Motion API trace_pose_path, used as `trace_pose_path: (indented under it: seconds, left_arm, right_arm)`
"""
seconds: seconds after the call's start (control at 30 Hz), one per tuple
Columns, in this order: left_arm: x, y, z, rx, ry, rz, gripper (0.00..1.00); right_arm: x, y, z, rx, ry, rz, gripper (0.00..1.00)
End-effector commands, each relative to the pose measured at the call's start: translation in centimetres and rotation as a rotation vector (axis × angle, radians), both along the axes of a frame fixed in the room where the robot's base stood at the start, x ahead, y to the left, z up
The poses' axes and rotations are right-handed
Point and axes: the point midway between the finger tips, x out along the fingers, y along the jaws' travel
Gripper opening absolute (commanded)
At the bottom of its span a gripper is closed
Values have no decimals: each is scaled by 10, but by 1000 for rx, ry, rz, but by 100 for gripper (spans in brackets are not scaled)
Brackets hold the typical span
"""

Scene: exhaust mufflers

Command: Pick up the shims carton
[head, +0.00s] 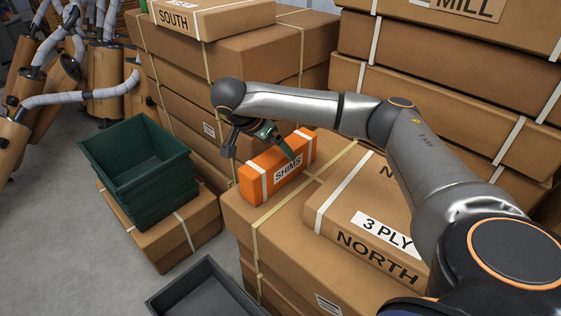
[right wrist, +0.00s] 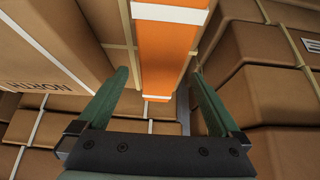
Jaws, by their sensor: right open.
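The shims carton (head: 278,171) is a long orange box with white bands and a "SHIMS" label. It lies on top of a stack of brown cartons (head: 240,222) in the middle of the head view. My right gripper (head: 264,146) has green fingers and is open above the carton's upper side, pointing down at it. In the right wrist view the orange carton (right wrist: 167,58) shows between and beyond the open fingers (right wrist: 160,80), with no clear contact. The side of the carton away from the head camera is hidden. My left gripper is not in view.
Taller carton stacks (head: 235,58) stand behind. Green crates (head: 136,170) sit on a low carton at left, and a grey tray (head: 205,290) is at the front.

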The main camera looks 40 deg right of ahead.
Motion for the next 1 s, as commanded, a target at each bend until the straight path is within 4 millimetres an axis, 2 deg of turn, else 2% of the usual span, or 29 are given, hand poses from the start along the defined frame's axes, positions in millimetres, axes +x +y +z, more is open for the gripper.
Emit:
trace_pose_path:
  seconds: [0.03, 0.1, 0.37, 0.7, 0.93, 1.0]
  left_arm:
    - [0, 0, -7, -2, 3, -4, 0]
    - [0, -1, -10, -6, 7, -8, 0]
    - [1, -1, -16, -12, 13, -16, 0]
    - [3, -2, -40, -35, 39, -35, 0]
    - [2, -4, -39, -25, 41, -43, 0]
    - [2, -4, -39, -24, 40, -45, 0]
  right_arm:
    - [0, -5, -12, 0, 2, -2, 100]
    - [1, -10, -20, 1, 0, -1, 100]
    - [2, -18, -35, 2, -1, 1, 100]
    - [3, -35, -78, 3, -1, -2, 100]
    - [3, -37, -78, 3, -1, 1, 100]
    - [3, -37, -78, 3, -1, 1, 94]
